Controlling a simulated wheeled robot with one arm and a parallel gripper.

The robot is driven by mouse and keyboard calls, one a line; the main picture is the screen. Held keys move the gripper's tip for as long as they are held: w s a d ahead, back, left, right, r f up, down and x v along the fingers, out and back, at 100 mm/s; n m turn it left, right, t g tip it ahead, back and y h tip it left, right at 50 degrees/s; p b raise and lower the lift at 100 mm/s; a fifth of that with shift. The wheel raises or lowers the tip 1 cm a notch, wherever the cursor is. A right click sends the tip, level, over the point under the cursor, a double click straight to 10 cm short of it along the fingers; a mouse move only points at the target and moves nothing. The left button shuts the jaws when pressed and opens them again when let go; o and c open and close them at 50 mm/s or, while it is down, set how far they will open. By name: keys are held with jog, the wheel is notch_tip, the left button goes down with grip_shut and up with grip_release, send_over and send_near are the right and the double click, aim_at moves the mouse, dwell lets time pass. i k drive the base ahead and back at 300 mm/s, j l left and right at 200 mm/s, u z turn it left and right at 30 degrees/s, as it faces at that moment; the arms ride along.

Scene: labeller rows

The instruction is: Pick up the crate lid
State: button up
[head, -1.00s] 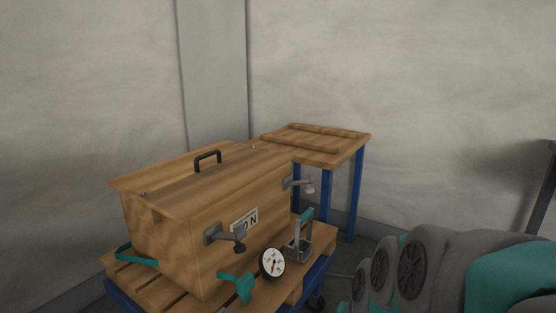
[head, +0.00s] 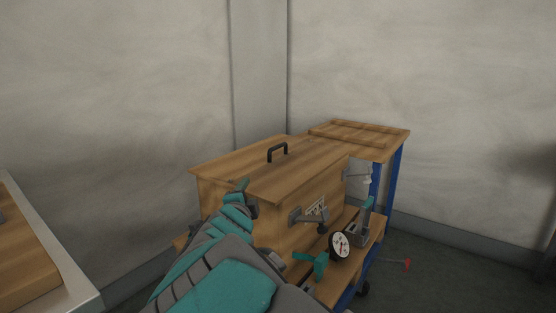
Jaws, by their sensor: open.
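The crate lid (head: 300,165) is a flat wooden panel with a dark handle (head: 277,151) on top. It lies on the wooden crate (head: 278,227), covering it. The crate stands on a wooden-topped cart (head: 365,250). My gripper (head: 243,186) is at the near left side of the crate, by the lid's front left edge, at the end of my grey and teal arm. It is open and apart from the handle. The arm hides the crate's lower left part. Metal latches (head: 308,217) show on the crate's front.
A round dial gauge (head: 340,245) and a metal clamp-like tool (head: 363,225) stand on the cart in front of the crate. Another bench (head: 60,262) is at the left. A red-tipped object (head: 406,264) lies on the floor.

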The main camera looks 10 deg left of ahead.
aim_at(277, 166)
jog(key=i, duration=1)
